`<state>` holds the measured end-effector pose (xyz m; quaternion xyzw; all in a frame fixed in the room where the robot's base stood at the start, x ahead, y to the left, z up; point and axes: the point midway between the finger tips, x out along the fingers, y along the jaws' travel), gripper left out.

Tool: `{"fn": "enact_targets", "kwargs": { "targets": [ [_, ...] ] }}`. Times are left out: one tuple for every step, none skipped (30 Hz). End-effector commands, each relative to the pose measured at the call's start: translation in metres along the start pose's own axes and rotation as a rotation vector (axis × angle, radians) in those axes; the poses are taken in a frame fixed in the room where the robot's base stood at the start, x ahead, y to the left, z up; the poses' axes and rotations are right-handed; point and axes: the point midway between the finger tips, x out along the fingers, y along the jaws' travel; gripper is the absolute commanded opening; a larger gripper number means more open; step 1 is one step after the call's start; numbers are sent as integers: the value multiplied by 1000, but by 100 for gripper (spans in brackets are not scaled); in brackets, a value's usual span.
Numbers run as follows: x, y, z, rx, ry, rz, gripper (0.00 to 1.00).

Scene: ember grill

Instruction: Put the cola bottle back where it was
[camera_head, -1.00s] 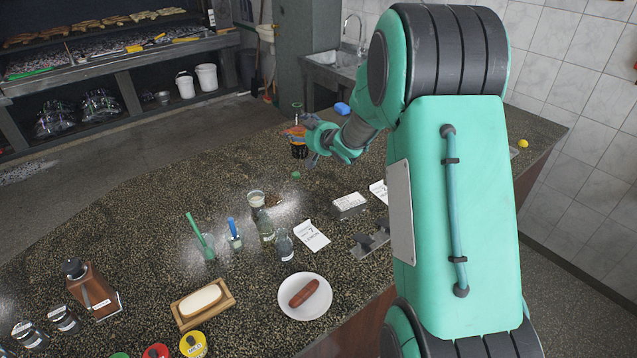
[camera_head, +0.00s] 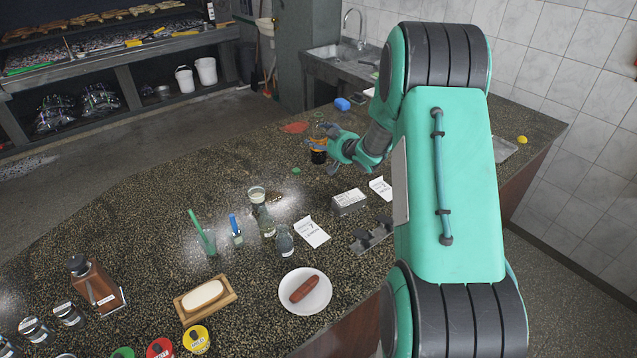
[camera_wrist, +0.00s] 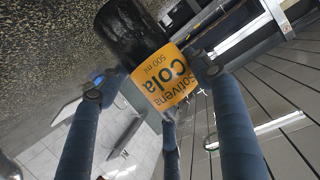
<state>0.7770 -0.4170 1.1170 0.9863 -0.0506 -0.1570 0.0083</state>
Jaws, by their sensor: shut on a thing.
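The cola bottle (camera_head: 318,156) is dark with an orange label reading "Cola". It is in my gripper (camera_head: 327,141) over the far part of the speckled counter. In the wrist view the bottle (camera_wrist: 172,78) fills the space between my blue-grey fingers (camera_wrist: 155,88), which are shut around its label. The bottle's dark end points to the upper left in that view. My fingers and wrist hide part of the bottle in the head view. I cannot tell whether its base touches the counter.
A red flat patch (camera_head: 296,127) and a small green disc (camera_head: 296,170) lie near the bottle. A blue object (camera_head: 342,104) is behind it. Glass bottles (camera_head: 266,222), a white card (camera_head: 312,232) and a sausage plate (camera_head: 290,306) stand nearer. The counter's left middle is clear.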

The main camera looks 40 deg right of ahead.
Motion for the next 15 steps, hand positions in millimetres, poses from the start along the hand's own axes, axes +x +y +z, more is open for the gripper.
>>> {"fn": "enact_targets", "kwargs": {
  "targets": [
    [0, 0, -1, -1, 2, 0, 8],
    [0, 0, -1, -1, 2, 0, 8],
    [0, 0, -1, -1, 2, 0, 8],
    [0, 0, -1, -1, 1, 0, 8],
    [0, 0, -1, -1, 1, 0, 8],
    [0, 0, -1, -1, 1, 0, 8],
    [0, 0, -1, -1, 1, 0, 8],
    [0, 0, -1, -1, 1, 0, 8],
    [0, 0, 0, -1, 1, 0, 8],
    [0, 0, 1, 0, 1, 0, 8],
    [1, 0, 2, 0, 1, 0, 8],
    [2, 0, 4, 0, 1, 0, 8],
    [2, 0, 6, 0, 1, 0, 8],
    [3, 0, 9, 0, 0, 0, 8],
    [5, -1, 14, 0, 0, -1, 8]
  ]
}}
